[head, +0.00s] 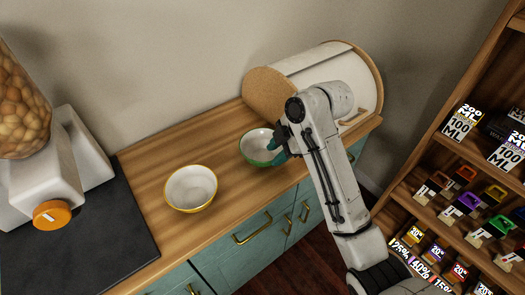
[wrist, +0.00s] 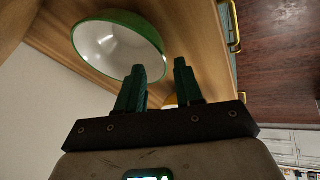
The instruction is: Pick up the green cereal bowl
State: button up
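The green cereal bowl (head: 257,146), white inside with a green rim, stands upright on the wooden counter. It also shows in the wrist view (wrist: 110,42), at the upper left. My gripper (head: 279,149) is at the bowl's right side in the head view, partly covering its rim. In the wrist view my gripper (wrist: 160,66) is open, with two dark teal fingers apart. The left finger overlaps the bowl's edge, and the rim reaches into the gap between the fingers. I cannot tell whether a finger touches the bowl. Nothing is held.
A yellow-rimmed bowl (head: 190,188) stands to the left on the counter (head: 150,163). A white and wooden bread box (head: 318,66) stands close behind the green bowl. A dispenser (head: 45,170) is at the far left. A stocked shelf (head: 450,205) rises on the right.

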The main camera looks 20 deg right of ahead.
aim_at(269, 161)
jog(key=x, duration=0.5)
jog(key=shift+p, duration=0.35)
grip_shut()
